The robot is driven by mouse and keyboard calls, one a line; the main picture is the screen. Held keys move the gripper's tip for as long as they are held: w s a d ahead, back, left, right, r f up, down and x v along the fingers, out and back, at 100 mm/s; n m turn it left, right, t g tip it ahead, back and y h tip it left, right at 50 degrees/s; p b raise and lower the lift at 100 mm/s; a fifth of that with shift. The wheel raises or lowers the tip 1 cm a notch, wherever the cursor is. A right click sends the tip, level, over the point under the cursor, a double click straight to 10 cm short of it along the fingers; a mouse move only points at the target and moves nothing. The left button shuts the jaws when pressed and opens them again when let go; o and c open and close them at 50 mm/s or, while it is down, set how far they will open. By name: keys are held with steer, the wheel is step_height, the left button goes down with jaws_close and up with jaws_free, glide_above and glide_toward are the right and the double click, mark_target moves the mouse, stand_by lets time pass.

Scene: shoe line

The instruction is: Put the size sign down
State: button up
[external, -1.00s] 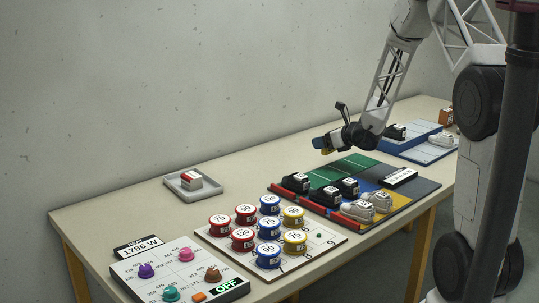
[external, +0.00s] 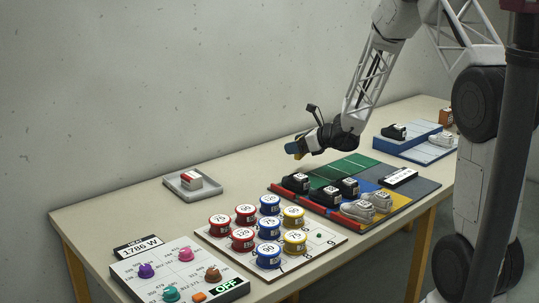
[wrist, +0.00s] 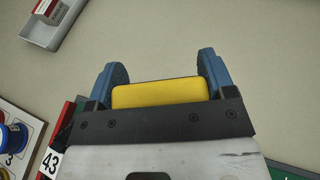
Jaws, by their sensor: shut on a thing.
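The size sign shows as a plain yellow block (wrist: 160,93) between the two blue fingers of my gripper (wrist: 164,80) in the wrist view. No print on it is visible from this side. In the external view my gripper (external: 297,147) is shut on it and holds it in the air. The sign (external: 291,148) appears above the table near the far left corner of the coloured shoe board (external: 352,165). Nothing appears to touch it from below.
Black and white shoes (external: 347,187) and a white label plate (external: 400,177) lie on the board. A grey tray (external: 181,194) holds a red-and-white box (external: 191,180). Several coloured tins (external: 268,227) stand in front. The table between tray and board is clear.

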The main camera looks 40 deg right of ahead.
steer(key=a+n+g+y, duration=0.1)
steer(key=a, duration=0.4)
steer(key=a+n+g+y, duration=0.1)
steer(key=a+n+y, duration=0.1)
steer(key=a, duration=0.3)
steer(key=w+a+n+g+y, duration=0.1)
steer(key=a, duration=0.4)
steer(key=shift+w+a+n+y, duration=0.1)
steer(key=shift+a+n+y, duration=0.15)
steer(key=shift+n+y, duration=0.05)
steer(key=shift+w, duration=0.15)
steer(key=w, duration=0.5)
steer(key=w+d+f, duration=0.1)
steer(key=w, duration=0.9)
steer(key=shift+w+d+f, duration=0.2)
steer(key=shift+w, duration=0.1)
steer(key=shift+f, duration=1.75)
steer(key=shift+f, duration=0.2)
steer(key=o, duration=0.9)
